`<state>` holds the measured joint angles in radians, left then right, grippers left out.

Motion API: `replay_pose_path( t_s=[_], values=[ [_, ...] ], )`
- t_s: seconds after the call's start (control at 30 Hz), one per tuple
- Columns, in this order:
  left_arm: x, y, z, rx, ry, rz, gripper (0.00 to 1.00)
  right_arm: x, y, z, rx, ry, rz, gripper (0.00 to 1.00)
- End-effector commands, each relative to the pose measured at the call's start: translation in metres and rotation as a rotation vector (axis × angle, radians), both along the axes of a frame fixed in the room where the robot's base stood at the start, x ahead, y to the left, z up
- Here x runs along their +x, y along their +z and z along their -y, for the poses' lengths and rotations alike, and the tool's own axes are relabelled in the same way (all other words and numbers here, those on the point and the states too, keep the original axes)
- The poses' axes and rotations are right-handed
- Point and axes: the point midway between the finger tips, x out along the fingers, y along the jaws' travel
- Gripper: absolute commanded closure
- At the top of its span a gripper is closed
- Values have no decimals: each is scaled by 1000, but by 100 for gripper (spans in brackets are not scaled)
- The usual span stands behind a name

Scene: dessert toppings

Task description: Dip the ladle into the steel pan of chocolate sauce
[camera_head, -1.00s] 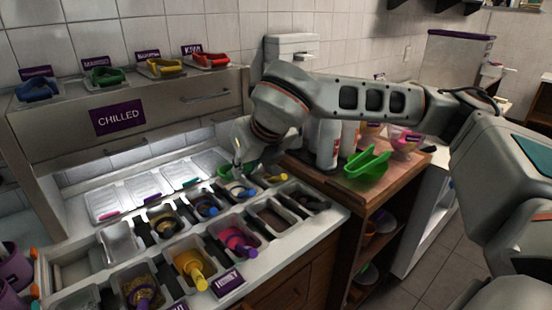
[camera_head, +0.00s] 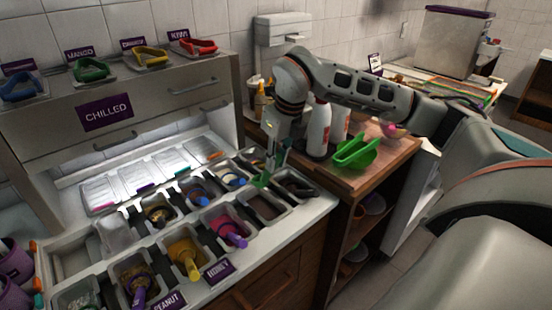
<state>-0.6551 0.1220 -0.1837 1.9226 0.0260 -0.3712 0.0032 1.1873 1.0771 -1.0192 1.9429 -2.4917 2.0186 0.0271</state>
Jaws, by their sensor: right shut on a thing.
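My right gripper (camera_head: 273,162) reaches down over the right end of the topping counter. It is shut on a green ladle (camera_head: 262,180), whose green part shows just below the fingers. The ladle's bowl is hard to make out. A steel pan (camera_head: 268,221) with a flat dark brown filling, which looks like the chocolate sauce, sits in the front row just below and in front of the ladle. The ladle appears above and behind this pan; I cannot tell the exact gap. My left gripper is out of view.
A dark utensil lies in the pan (camera_head: 309,195) to the right. A white bottle (camera_head: 318,132) and a green scoop (camera_head: 355,152) stand on the wooden side counter.

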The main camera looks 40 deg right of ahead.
Motion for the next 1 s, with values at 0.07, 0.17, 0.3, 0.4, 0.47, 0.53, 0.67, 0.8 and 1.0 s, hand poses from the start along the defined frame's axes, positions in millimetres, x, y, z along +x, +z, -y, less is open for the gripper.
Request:
replay_pose_path(
  t_s=[0.07,0.17,0.3,0.4,0.47,0.53,0.67,0.8,1.0],
  values=[
    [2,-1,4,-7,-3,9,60,0,-6,0,0,0,1,100],
    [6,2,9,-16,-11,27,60,0,-12,0,0,0,1,100],
    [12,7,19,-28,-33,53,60,0,-21,0,0,0,1,100],
    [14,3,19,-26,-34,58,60,0,-27,0,0,0,1,100],
    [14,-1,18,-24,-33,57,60,0,-30,0,0,0,1,100],
    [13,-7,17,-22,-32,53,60,0,-35,0,0,0,1,100],
    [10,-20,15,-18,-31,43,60,0,-42,0,-1,0,1,100],
    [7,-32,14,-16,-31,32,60,0,-49,0,-1,0,1,100],
    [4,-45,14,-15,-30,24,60,0,-59,0,0,-1,1,100]
  ],
)
